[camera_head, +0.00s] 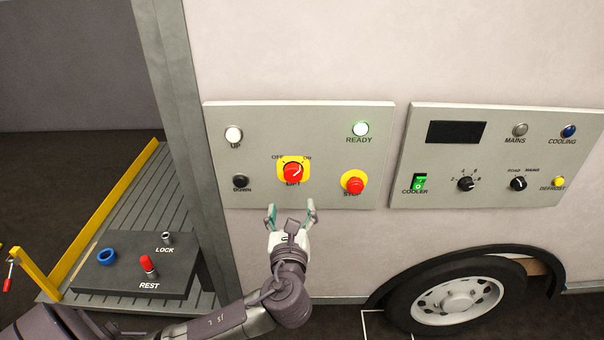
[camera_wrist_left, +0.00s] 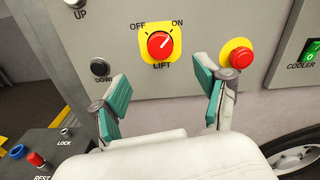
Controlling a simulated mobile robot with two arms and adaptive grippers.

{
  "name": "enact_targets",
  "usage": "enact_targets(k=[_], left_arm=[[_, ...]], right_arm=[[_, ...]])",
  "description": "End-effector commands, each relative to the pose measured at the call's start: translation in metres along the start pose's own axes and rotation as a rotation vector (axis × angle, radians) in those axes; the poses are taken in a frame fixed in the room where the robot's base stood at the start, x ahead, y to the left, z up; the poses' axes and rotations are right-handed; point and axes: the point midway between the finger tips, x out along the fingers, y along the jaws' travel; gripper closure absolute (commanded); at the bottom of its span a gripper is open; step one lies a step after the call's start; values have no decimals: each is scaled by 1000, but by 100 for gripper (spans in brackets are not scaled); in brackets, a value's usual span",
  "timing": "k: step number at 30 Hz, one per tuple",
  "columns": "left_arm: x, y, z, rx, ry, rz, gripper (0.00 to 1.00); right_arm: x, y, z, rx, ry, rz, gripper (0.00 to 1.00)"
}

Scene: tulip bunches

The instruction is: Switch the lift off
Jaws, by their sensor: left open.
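The lift switch (camera_head: 292,172) is a red rotary knob on a yellow plate, marked OFF at left and ON at right. In the left wrist view the lift knob (camera_wrist_left: 160,44) has its white mark pointing up and right, towards ON. My right gripper is not in view.
The lift panel (camera_head: 320,120) also has a white UP button (camera_head: 233,134), black DOWN button (camera_head: 240,181) and red STOP button (camera_head: 353,183). A cooler panel (camera_head: 480,195) is at right. A black box (camera_head: 120,275) marked LOCK and REST stands at lower left.

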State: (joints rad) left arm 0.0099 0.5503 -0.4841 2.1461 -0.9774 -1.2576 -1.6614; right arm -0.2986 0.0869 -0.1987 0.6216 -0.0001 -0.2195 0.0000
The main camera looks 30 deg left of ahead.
Motion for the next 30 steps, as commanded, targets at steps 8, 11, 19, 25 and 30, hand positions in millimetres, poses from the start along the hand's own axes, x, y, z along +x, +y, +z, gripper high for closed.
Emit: enact_targets(k=[8, 11, 19, 25, 30], left_arm=[[59, 0, 4, 0, -1, 3, 26], [80, 0, 3, -1, 0, 2, 26], [117, 0, 0, -2, 2, 1, 26], [125, 0, -1, -4, 4, -1, 26], [125, 0, -1, -4, 4, -1, 26]], right_arm=[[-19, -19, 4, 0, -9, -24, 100], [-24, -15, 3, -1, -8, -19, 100], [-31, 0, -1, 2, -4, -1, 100], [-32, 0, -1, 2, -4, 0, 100], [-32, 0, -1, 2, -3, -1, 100]])
